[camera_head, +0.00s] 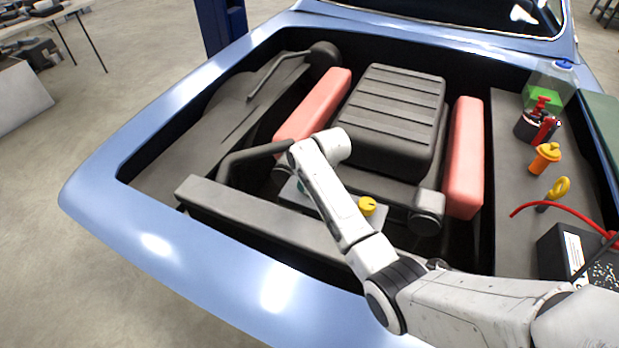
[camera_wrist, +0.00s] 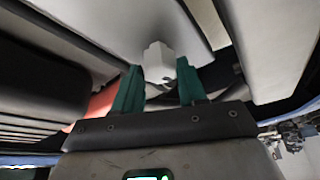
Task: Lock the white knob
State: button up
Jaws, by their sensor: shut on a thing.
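The white knob (camera_wrist: 158,60) shows in the wrist view between the two teal fingers of my gripper (camera_wrist: 160,76). The fingers are shut on it, one on each side. A pale grey panel lies behind the knob. In the head view my arm hides the knob, and only a sliver of a teal finger of my gripper (camera_head: 301,187) shows beside the arm, low in the engine bay. The knob's exact turn angle cannot be told.
A yellow knob (camera_head: 367,206) stands on a grey box just right of my forearm. A dark ribbed engine cover (camera_head: 395,105) lies behind, between two red blocks (camera_head: 463,155). A dark front bar (camera_head: 260,220) and the blue car body (camera_head: 150,150) bound the bay.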

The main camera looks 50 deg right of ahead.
jog(key=shift+a+r+m+h, duration=0.1)
jog(key=shift+m+h, duration=0.5)
jog(key=shift+m, duration=0.9)
jog(key=shift+p, duration=0.3)
jog(key=o, duration=1)
jog(key=shift+o, duration=0.2)
jog(key=v, duration=1)
jog(key=shift+r+b, duration=0.35)
jog(key=shift+b, duration=0.05)
jog(key=shift+a, duration=0.15)
